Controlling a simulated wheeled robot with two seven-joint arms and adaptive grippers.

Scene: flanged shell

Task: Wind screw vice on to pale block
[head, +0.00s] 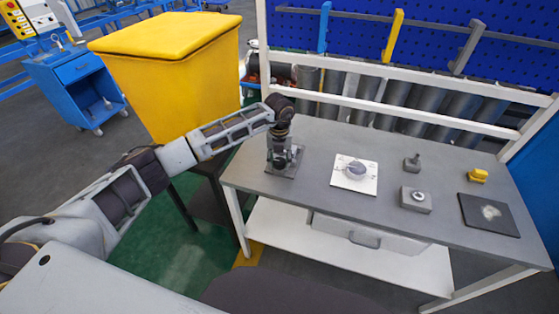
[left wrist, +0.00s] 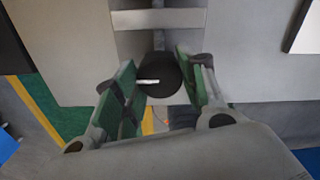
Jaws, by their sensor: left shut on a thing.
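The screw vice stands on a dark grey base plate (head: 284,170) at the left end of the workbench, largely hidden by my left gripper (head: 284,155). In the left wrist view, my left gripper (left wrist: 160,82) is shut on the vice's round dark knob (left wrist: 162,75), which has a short white mark. The green finger pads stand on either side of the knob. A grey bar (left wrist: 158,18) of the vice shows beyond it. I cannot make out the pale block for sure. My right gripper is not in view.
On the grey workbench (head: 320,205), right of the vice, are a white plate with a dial (head: 341,183), a small grey knobbed piece (head: 412,163), a grey box (head: 416,200), a yellow piece (head: 478,176) and a dark pad (head: 480,222). A yellow bin (head: 185,80) stands behind my left arm.

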